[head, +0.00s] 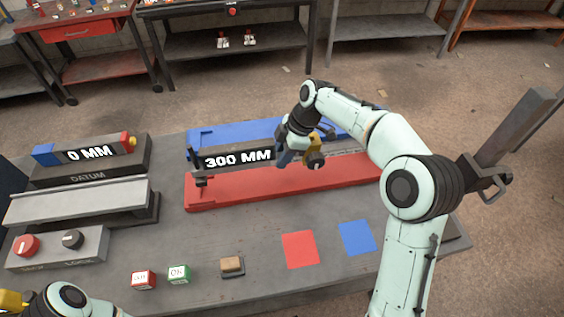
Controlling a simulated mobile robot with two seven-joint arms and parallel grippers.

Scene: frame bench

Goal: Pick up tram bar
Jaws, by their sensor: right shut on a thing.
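The tram bar (238,159) is a long grey bar with a dark "300 MM" panel, in the middle of the bench. A dark pointer hangs down at its left end, above the red rail (245,190). My right gripper (300,153) is shut on the bar just right of the panel and hides part of it. I cannot tell whether the bar is clear of the rails. The blue rail (222,136) lies behind it. My left arm shows only at the bottom left corner; its yellow gripper part (12,301) is cut off by the edge, so its jaws are unclear.
At left stand the datum block (90,177) with a "0 MM" display (88,152) and a knob box (60,250). Small red and green blocks (178,274), a tan-topped block (232,265), and flat red (300,249) and blue (357,237) squares lie along the front.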

